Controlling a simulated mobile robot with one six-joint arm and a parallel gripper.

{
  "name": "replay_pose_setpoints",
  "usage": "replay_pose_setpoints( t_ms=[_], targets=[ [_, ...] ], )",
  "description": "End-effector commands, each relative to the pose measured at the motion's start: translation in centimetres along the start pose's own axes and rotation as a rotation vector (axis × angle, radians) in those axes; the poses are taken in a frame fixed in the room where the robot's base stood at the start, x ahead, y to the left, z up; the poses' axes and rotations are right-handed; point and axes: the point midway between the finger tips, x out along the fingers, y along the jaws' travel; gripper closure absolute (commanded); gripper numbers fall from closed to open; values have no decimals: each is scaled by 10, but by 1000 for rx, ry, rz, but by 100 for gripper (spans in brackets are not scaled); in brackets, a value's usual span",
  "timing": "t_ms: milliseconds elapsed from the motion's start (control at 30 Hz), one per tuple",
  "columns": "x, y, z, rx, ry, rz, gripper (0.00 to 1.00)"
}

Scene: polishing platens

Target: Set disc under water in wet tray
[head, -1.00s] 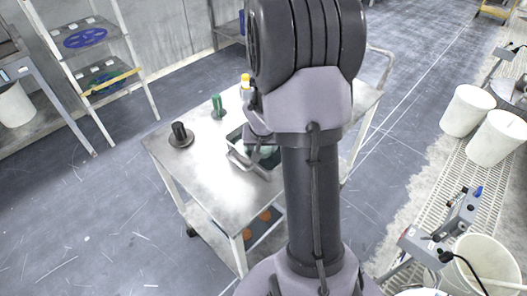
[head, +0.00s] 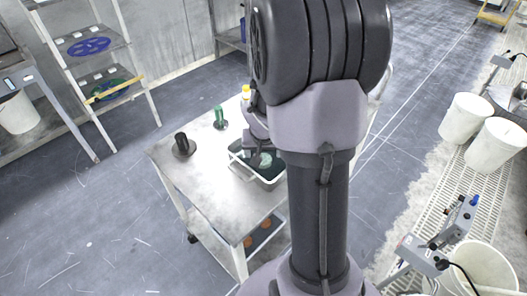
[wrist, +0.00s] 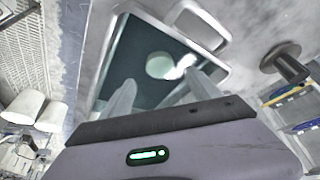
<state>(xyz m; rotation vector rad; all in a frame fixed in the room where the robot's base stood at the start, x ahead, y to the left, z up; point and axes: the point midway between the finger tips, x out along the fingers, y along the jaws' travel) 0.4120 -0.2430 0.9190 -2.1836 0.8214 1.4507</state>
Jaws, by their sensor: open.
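The wet tray (head: 240,171) is a pale-rimmed, dark-floored tray with a handle, on the metal cart. It also fills the upper middle of the wrist view (wrist: 103,75). A round pale green disc (wrist: 159,66) lies inside it, beside a bright glare; it shows in the head view too (head: 262,160). The disc looks flat within the tray, but I cannot tell how deep the water is. My gripper (wrist: 160,84) is open and empty, its two pale fingers apart over the tray's near side. In the head view my arm hides the tray's far right part.
On the cart top (head: 207,185) stand a black spindle on a round base (head: 183,146), a green one (head: 219,118) and a yellow-capped bottle (head: 245,92). Shelves (head: 88,47) stand at the back left. White buckets (head: 466,118) stand at the right. The cart's front left is clear.

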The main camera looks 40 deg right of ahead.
Motion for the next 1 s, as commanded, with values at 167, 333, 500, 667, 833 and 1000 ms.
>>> replay_pose_setpoints(
  t_ms=[167,333,500,667,833,1000],
  targets=[
    [-48,0,-3,-1,2,-1,28],
    [-62,0,0,-2,0,0,28],
    [-77,-9,2,-8,9,-10,28],
    [-182,-64,45,-69,35,-124,28],
    [-281,-103,141,-174,2,-344,28],
    [-316,-110,194,-242,-35,-469,28]
  ],
)
